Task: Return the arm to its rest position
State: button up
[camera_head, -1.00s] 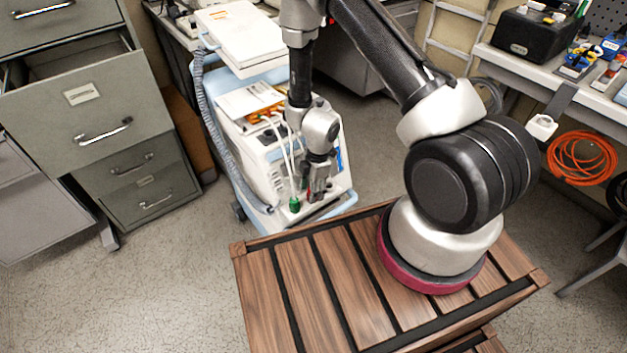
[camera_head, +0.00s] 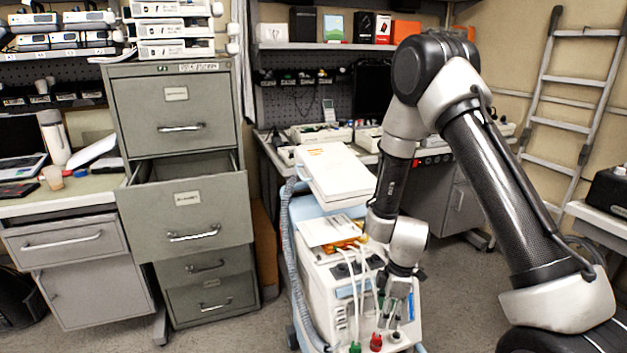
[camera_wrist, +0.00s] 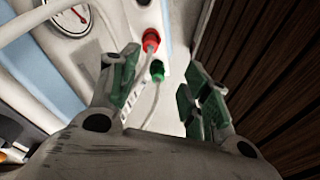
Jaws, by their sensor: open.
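My arm reaches down from its raised elbow to the white and blue pump cart (camera_head: 345,285). My gripper (camera_head: 396,305) hangs at the cart's front right, above the connectors. In the wrist view my gripper (camera_wrist: 160,95) has its green-padded fingers spread with nothing held between them. A red connector (camera_head: 376,342) and a green connector (camera_head: 355,348) sit low on the cart's front. The red connector (camera_wrist: 150,40) and green connector (camera_wrist: 157,70) show beyond the fingers in the wrist view, each with a pale tube.
A grey filing cabinet (camera_head: 180,140) with an open upper drawer stands left of the cart. A corrugated hose (camera_head: 290,250) runs down the cart's left side. A workbench (camera_head: 265,150) is behind, and a ladder (camera_head: 575,100) leans at right. A round gauge (camera_wrist: 70,20) shows in the wrist view.

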jog(key=s+d+r+m+t, duration=0.1)
jog(key=s+d+r+m, duration=0.3)
jog(key=r, duration=0.9)
jog(key=s+d+r+m+t+h, duration=0.1)
jog(key=s+d+r+m, duration=0.4)
jog(key=r, duration=0.8)
jog(key=s+d+r+m+t, duration=0.3)
jog(key=s+r+m, duration=0.4)
jog(key=r, duration=0.7)
jog(key=shift+s+d+h, duration=0.3)
jog(key=shift+s+d, duration=0.6)
jog(key=shift+s, duration=0.15)
